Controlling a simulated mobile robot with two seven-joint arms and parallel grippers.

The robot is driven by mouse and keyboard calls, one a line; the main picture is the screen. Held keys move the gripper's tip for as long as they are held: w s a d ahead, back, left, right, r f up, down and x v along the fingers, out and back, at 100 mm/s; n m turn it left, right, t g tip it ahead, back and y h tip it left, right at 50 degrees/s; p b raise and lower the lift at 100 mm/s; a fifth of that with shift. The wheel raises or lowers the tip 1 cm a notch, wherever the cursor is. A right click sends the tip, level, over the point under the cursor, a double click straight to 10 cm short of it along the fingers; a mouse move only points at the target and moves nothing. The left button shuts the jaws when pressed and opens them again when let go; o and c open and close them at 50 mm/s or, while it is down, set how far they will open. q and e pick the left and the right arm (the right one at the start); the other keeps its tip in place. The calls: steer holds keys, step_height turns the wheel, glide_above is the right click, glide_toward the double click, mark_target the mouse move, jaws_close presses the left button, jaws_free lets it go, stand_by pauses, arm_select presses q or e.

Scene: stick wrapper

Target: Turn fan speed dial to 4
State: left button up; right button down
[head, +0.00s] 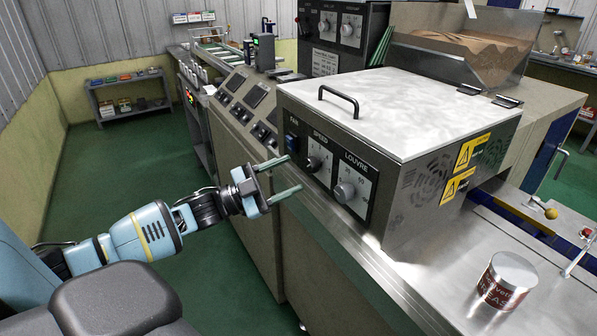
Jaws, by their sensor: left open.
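The fan speed dial (313,164) is a round grey knob on the dark front panel of a metal box (403,182) with a white lid. Its number marks are too small to read. A louvre dial (344,192) sits to its right, and a fan switch (291,144) to its left. My left gripper (280,178) is open and empty. Its two fingers point toward the panel, just left of the speed dial. One finger lies near the fan switch, the other lower. I cannot tell whether a fingertip touches the panel. My right gripper is out of view.
A tin (507,281) stands on the metal counter at the lower right. The box lid has a black handle (338,101). A sloped console (246,106) with screens stands left of the box. Open green floor (130,190) lies at the left.

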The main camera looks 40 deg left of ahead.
arm_select(q)
steer(key=shift+v, duration=1.55)
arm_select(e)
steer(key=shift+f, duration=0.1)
arm_select(q)
steer(key=s+d+f+n+g+y+p, duration=0.1)
steer(key=s+d+f+n+y, duration=0.35)
steer(key=f, duration=0.55)
steer(key=s+d+f+n+y+p, duration=0.1)
steer(key=s+d+f+n+y, duration=0.4)
steer(key=f, duration=0.6)
steer(key=s+d+f+n+g, duration=0.1)
steer(key=s+d+f+g, duration=0.2)
steer(key=s, duration=0.8)
steer(key=s+d+f+n+g+y+p, duration=0.1)
steer(key=s+d+f+n+g, duration=0.1)
steer(key=s+d+f+g, duration=0.2)
steer(key=s+d+f, duration=0.3)
steer(key=s+f, duration=0.2)
steer(key=s, duration=0.3)
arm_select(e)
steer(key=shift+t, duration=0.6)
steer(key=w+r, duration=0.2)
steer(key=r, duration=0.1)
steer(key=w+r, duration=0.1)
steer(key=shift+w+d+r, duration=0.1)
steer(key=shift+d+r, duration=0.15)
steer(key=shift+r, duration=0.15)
